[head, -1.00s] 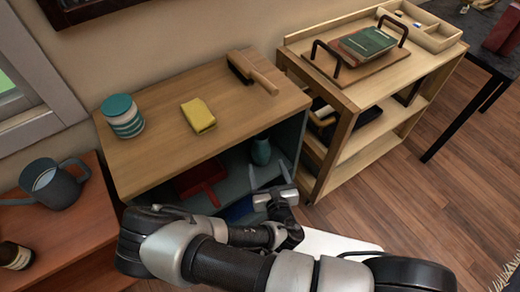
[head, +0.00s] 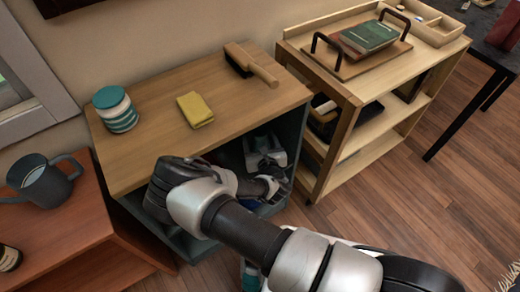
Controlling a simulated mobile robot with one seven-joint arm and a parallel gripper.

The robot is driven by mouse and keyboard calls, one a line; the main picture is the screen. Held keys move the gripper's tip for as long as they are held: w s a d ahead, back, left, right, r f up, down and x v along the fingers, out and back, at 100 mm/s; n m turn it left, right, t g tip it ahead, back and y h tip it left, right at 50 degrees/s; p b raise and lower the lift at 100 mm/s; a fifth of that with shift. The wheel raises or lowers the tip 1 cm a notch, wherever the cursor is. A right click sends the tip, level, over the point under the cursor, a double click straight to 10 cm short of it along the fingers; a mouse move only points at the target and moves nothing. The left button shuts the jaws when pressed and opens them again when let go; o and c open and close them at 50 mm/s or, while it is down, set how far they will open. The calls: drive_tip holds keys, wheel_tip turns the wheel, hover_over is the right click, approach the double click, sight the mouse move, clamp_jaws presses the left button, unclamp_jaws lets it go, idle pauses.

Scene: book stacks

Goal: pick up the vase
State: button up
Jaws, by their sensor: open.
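The vase is not clearly visible now; the earlier frame shows it as a small teal vase inside the open shelf unit (head: 295,140), under its wooden top. My gripper (head: 263,140) is inside the front opening of that unit, below the top board, where it covers the spot where the vase stood. Its two fingers are apart and point towards the back of the unit. I cannot tell whether the vase is between the fingers or behind them.
On the unit's top are a striped teal jar (head: 116,110), a yellow cloth (head: 195,109) and a wooden brush (head: 250,65). A wooden cart (head: 340,150) stands close on the right. A dark mug (head: 42,180) is on the left table.

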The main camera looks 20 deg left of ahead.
drive_tip(key=shift+x, duration=0.95)
drive_tip(key=c, duration=1.5)
drive_tip(key=shift+r, duration=0.1)
drive_tip(key=shift+r, duration=0.15)
